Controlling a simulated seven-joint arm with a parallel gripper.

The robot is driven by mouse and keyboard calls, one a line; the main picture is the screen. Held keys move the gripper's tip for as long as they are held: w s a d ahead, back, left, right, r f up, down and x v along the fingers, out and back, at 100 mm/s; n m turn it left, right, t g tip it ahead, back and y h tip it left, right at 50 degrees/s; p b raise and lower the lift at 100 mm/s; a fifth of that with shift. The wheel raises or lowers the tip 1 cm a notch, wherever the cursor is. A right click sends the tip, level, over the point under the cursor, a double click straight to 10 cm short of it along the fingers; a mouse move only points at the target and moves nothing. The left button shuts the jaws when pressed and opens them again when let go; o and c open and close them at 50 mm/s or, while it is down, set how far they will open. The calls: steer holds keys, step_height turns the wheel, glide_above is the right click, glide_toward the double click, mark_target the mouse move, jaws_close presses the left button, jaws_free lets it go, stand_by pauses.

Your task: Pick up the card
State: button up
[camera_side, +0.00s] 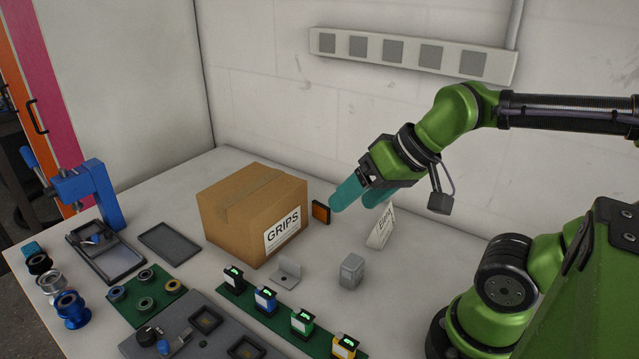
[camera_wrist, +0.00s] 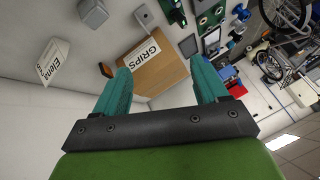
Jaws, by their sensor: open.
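The card (camera_side: 381,228) is a white folded card with black lettering, standing on the table to the right of the cardboard box. It also shows in the wrist view (camera_wrist: 54,62), at the upper left, where its lettering reads "Elena". My gripper (camera_side: 357,195) has teal fingers and is in the air above the table, up and to the left of the card in the side view. In the wrist view the fingers (camera_wrist: 160,78) are wide apart with nothing between them touching. The top of the card is close to a finger in the side view picture.
A cardboard box (camera_side: 233,235) marked "GRIPS" stands left of the card. An orange-faced block (camera_side: 320,213) is beside it. A grey block (camera_side: 351,271) and a small grey bracket (camera_side: 286,274) stand in front. A green strip (camera_side: 281,315) holds several coloured units. A wall is behind.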

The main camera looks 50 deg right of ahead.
steer(key=w+d+f+m+g+h, duration=0.1)
steer(key=w+d+f+m+g, duration=0.15)
steer(key=d, duration=0.35)
steer(key=w+d+f+m+g, duration=0.1)
steer(key=w+d+f+m, duration=0.15)
steer(key=d, duration=0.35)
steer(key=m+g+h, duration=0.1)
steer(key=m+g, duration=0.3)
steer(key=m, duration=0.3)
glide_above(382, 223)
steer(key=d, duration=0.3)
step_height(382, 223, down, 3)
steer(key=f, duration=1)
steer(key=shift+w+a+f, duration=0.15)
steer(key=shift+a+f, duration=0.05)
steer(key=shift+a, duration=0.1)
steer(key=shift+w+a+f, duration=0.1)
steer(key=shift+w+f, duration=0.05)
steer(key=shift+f, duration=1.25)
steer(key=shift+w+f, duration=0.1)
steer(key=shift+f, duration=1.3)
steer(key=c, duration=1.1)
